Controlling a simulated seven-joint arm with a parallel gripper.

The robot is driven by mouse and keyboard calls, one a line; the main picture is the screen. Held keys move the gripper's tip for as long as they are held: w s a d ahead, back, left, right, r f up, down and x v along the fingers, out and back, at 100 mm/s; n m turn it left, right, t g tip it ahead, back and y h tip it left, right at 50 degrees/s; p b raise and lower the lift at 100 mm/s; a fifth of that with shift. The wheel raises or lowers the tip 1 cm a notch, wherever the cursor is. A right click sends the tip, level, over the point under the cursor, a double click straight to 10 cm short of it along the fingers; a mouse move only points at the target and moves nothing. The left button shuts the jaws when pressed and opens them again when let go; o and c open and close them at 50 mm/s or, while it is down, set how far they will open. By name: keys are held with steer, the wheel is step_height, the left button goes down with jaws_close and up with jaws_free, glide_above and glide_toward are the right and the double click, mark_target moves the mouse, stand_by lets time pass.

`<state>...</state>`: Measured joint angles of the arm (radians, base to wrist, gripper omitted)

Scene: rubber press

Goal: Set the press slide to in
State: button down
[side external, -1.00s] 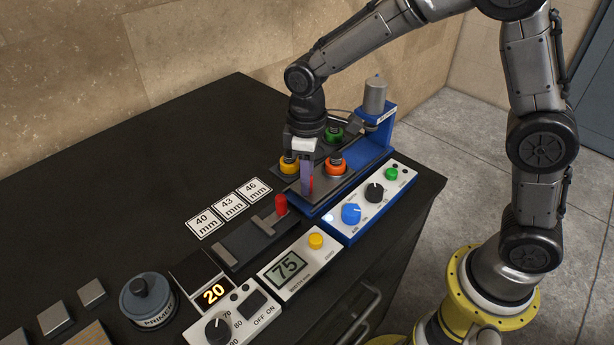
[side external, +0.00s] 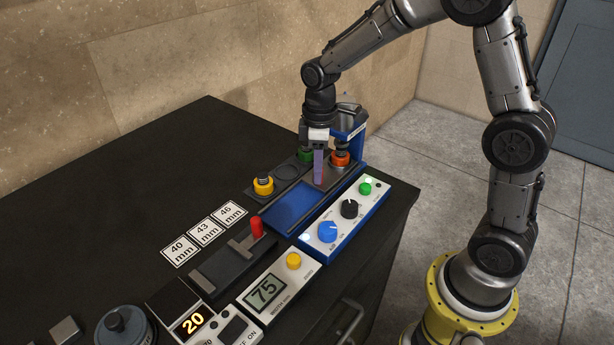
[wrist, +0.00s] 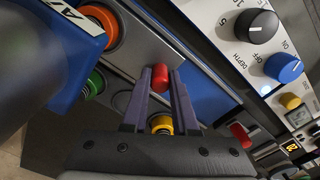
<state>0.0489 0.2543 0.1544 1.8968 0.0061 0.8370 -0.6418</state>
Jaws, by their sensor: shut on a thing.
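The press slide is a dark grey plate (side external: 339,181) on a blue bed (side external: 294,207), at the end beside the blue press frame (side external: 355,128). An orange-ringed piece (side external: 341,158) sits at the press, and its ring shows at the frame in the wrist view (wrist: 97,27). My gripper (side external: 319,179) points down at the slide. In the wrist view its two fingers are shut on the slide's red knob (wrist: 160,77), one on each side. In the side view the fingers hide most of the knob.
A yellow-ringed piece (side external: 263,186) and a green-ringed piece (side external: 306,154) stand behind the bed. A control panel with knobs (side external: 343,220) lies in front. A fixture with a red handle (side external: 256,227) stands to the left, near three millimetre cards (side external: 204,232).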

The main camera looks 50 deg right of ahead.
steer(key=shift+d, duration=0.3)
steer(key=c, duration=1)
jaws_free()
steer(key=o, duration=0.3)
step_height(320, 180, up, 14)
steer(key=shift+f, duration=0.1)
